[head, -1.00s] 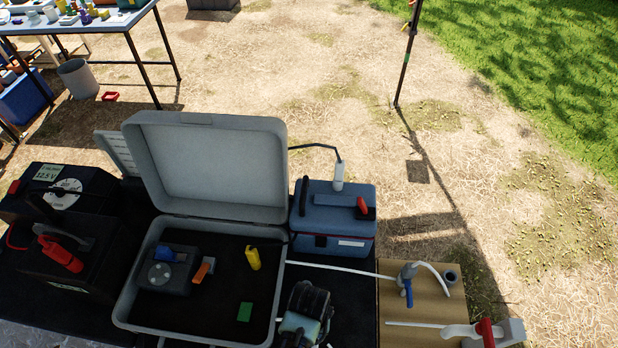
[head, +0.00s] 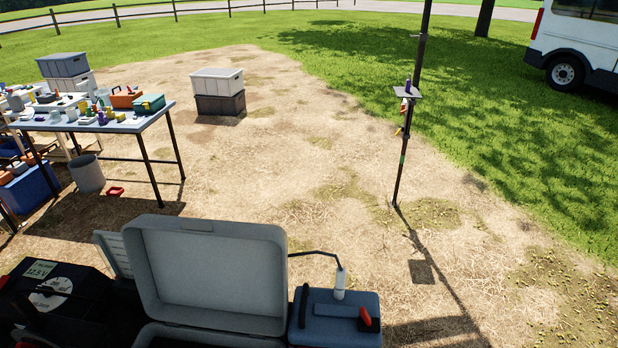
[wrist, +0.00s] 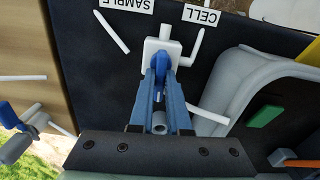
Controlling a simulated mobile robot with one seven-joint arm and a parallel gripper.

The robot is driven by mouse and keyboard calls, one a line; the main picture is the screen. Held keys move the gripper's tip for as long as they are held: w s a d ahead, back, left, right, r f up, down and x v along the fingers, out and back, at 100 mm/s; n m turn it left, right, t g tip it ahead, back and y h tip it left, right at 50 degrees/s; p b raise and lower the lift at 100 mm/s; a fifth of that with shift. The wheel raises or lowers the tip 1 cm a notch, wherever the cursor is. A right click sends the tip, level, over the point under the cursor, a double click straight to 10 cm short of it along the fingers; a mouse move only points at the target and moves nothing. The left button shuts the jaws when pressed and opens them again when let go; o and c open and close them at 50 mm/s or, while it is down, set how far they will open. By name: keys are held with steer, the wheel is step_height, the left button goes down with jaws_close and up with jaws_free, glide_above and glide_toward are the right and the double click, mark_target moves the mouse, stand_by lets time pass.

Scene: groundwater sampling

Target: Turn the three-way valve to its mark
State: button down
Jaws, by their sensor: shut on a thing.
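The three-way valve (wrist: 157,50) shows in the wrist view as a white body with short white ports and a blue handle (wrist: 161,70). My gripper (wrist: 160,82) points at it with blue fingers shut on the blue handle, which they partly cover. Upside-down labels reading SAMPLE (wrist: 130,5) and CELL (wrist: 200,15) lie beyond the valve on the dark surface. I cannot make out a separate mark for the handle. A pale tube end (wrist: 160,124) shows between the fingers. The head view now shows neither the valve nor my gripper.
The case's pale rim (wrist: 250,75) and a green block (wrist: 265,116) lie right of my gripper in the wrist view. A wooden board (wrist: 30,45) with another blue-handled fitting (wrist: 14,128) is at left.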

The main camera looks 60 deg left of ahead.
steer(key=n, duration=0.2)
steer(key=n+p, duration=0.1)
steer(key=n, duration=0.1)
steer(key=shift+s+r+p, duration=0.1)
steer(key=shift+s+p, duration=0.1)
steer(key=shift+p, duration=0.1)
steer(key=n, duration=0.1)
steer(key=n+p, duration=0.1)
steer(key=n, duration=0.3)
steer(key=shift+s+d+p, duration=0.15)
steer(key=shift+s+p, duration=0.15)
steer(key=shift+p, duration=0.1)
steer(key=n, duration=0.2)
steer(key=n+p, duration=0.1)
steer(key=n, duration=0.2)
steer(key=shift+s+d+n+p, duration=0.1)
steer(key=shift+s+n+p, duration=0.1)
steer(key=shift+n+p, duration=0.1)
steer(key=shift+s+n, duration=0.15)
steer(key=shift+n, duration=1.25)
steer(key=c, duration=0.8)
jaws_free()
step_height(320, 180, up, 13)
steer(key=p, duration=0.1)
